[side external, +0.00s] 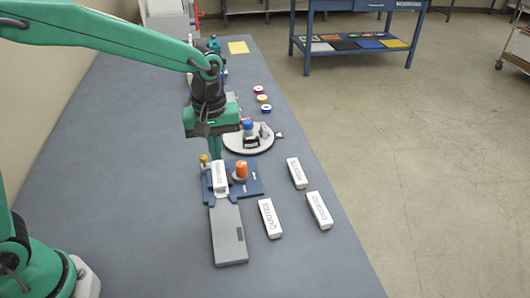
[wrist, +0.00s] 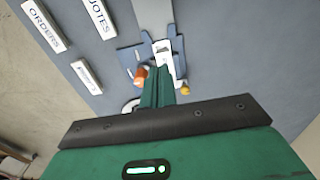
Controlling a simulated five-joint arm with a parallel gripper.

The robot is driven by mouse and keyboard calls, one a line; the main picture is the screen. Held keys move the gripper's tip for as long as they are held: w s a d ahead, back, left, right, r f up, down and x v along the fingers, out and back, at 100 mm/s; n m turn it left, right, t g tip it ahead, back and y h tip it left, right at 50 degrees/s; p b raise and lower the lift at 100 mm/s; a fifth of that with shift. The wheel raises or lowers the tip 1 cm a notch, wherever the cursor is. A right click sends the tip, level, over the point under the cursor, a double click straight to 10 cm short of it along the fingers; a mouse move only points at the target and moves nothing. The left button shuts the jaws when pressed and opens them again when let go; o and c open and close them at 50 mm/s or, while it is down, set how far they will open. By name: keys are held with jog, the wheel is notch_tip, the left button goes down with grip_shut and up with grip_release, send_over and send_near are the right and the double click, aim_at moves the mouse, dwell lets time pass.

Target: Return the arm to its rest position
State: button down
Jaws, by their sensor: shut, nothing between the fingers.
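My gripper (side external: 215,154) points down over the bench, just behind the blue fixture (side external: 254,186) in the side view. Its green fingers (wrist: 158,82) are together and hold nothing in the wrist view. A white labelled block (side external: 220,177) sits on the fixture, and it also shows in the wrist view (wrist: 164,62). An orange cylinder (side external: 241,169) and a yellow knob (side external: 203,158) stand at the fixture. My arm reaches out from the left at height. Whether the fingertips touch anything is hard to tell.
A grey plate (side external: 228,235) extends from the fixture's front. White labelled blocks (side external: 297,173), (side external: 319,210) and (side external: 270,218) lie to the right. A round stand (side external: 236,143) is close behind my gripper, with coloured rolls (side external: 262,98) beyond. The bench's left side is clear.

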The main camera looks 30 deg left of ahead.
jog(key=shift+r, duration=0.1)
jog(key=s+a+r+m+t, duration=0.2)
jog(key=s+a+r+m, duration=0.2)
jog(key=s, duration=0.5)
jog(key=s+a+r+m+t, duration=0.3)
jog(key=s+a+r+m, duration=0.2)
jog(key=s+a, duration=0.2)
jog(key=shift+s+a+r+t, duration=0.25)
jog(key=shift+s+r+t, duration=0.05)
jog(key=shift+s, duration=0.95)
